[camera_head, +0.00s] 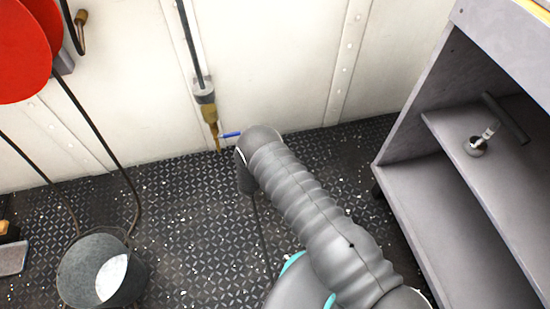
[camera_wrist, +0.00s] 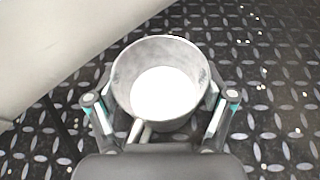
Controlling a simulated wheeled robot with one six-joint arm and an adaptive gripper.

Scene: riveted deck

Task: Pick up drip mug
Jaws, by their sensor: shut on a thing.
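The drip mug (camera_wrist: 160,63), a round grey vessel with a bright white inside, sits between my fingers in the wrist view. I look down into its open top, and a pale handle-like piece shows at its near side. My gripper (camera_wrist: 162,98) is shut on the mug, with one finger on its left side and one on its right. How far the mug is above the deck is hard to tell. In the head view my arm hides the mug and the fingers.
A grey bucket (camera_head: 78,276) stands on the deck at lower left. Grey shelving (camera_head: 437,205) stands at right, with a small metal cup (camera_head: 476,147) on its upper shelf. A white wall (camera_head: 280,75) with a hanging hose fitting (camera_head: 206,103) closes off the back. Deck between bucket and arm is mostly clear.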

